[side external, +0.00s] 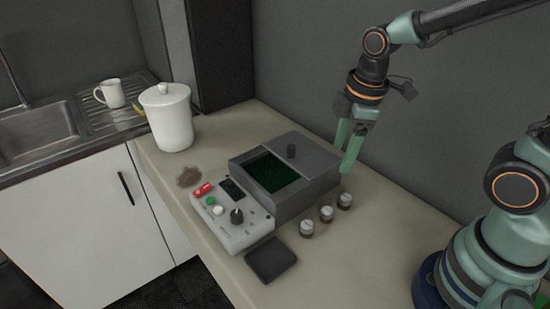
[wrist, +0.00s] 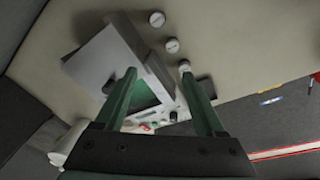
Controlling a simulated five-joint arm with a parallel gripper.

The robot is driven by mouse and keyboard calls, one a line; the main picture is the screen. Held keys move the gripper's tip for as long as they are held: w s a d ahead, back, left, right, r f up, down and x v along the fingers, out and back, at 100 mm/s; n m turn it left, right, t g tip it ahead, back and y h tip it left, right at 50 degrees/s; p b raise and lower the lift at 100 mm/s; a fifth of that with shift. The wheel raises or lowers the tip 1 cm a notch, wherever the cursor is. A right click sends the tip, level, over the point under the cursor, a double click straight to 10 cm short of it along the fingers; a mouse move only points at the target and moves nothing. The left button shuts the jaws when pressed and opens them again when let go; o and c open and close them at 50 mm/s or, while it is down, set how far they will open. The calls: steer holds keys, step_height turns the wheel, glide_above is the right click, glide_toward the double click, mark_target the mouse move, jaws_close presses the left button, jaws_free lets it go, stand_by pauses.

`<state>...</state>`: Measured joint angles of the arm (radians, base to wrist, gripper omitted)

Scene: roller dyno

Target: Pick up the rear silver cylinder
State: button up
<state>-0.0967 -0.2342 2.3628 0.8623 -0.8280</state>
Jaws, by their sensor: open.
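Three small silver cylinders stand in a row on the counter beside the grey dyno box. The rear silver cylinder (side external: 345,200) is farthest from the control panel; it shows in the wrist view (wrist: 157,19) near the top edge. The middle cylinder (side external: 326,213) and the front cylinder (side external: 306,228) also show in the wrist view, the middle one (wrist: 172,45) clear and the front one (wrist: 184,66) by the right fingertip. My gripper (side external: 342,163) has its green fingers apart and empty, pointing down above the box's rear right corner. In the wrist view its fingers (wrist: 158,74) spread over the box.
The grey box (side external: 312,197) has a dark green window, a black-knobbed lid and a light control panel (side external: 232,226). A black pad (side external: 270,259) lies in front. A white canister (side external: 168,118) stands at left, near a brown patch (side external: 189,177). Counter right of the cylinders is clear.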

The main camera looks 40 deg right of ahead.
step_height(320, 180, down, 4)
steer(key=a+n+g, duration=0.1)
steer(key=n+g, duration=0.1)
steer(key=n, duration=0.3)
glide_above(328, 210)
steer(key=f, duration=0.6)
steer(key=shift+s+d+f, duration=0.1)
steer(key=shift+s+f, duration=0.1)
steer(key=shift+f, duration=0.2)
steer(key=shift+w+f, duration=0.2)
steer(key=shift+f, duration=2.65)
steer(key=shift+c, duration=0.3)
jaws_close()
steer(key=shift+r, duration=0.15)
